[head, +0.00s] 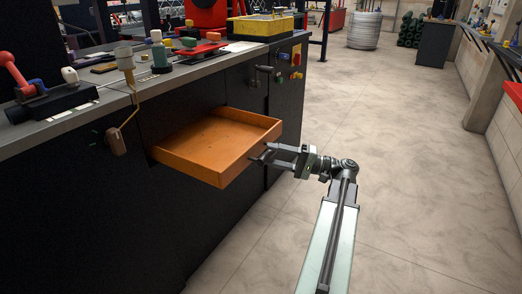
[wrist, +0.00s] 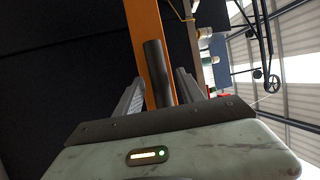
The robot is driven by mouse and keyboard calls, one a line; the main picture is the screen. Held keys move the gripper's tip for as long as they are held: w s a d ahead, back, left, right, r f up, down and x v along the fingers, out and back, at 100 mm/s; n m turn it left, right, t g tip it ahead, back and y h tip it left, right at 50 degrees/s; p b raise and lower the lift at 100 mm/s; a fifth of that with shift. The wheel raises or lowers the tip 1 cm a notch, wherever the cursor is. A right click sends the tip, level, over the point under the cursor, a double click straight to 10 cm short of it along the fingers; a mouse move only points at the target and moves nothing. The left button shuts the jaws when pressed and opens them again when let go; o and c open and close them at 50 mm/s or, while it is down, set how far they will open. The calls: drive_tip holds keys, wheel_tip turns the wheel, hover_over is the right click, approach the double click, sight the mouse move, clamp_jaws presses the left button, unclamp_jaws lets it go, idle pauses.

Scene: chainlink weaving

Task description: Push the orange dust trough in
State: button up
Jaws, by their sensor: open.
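The orange dust trough (head: 222,143) is an open shallow tray that sticks out from the dark front of the workbench in the head view. In the wrist view its front wall (wrist: 146,25) shows as an upright orange strip beyond the fingers. My gripper (head: 261,153) is open at the trough's outer front side, with its fingertips close to the front wall. In the wrist view a dark rounded bar (wrist: 154,75) stands between the two fingers; I cannot tell whether it belongs to the trough. Whether the fingertips touch the wall is unclear.
The dark workbench (head: 70,190) runs along the left, with tools on its top. A hanging lever (head: 117,140) is left of the trough, and knobs (head: 265,70) are above it. The concrete floor (head: 400,150) on the right is clear.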

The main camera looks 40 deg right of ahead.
drive_tip(key=shift+x, duration=0.95)
drive_tip(key=c, duration=1)
clamp_jaws()
drive_tip(key=shift+s, duration=0.1)
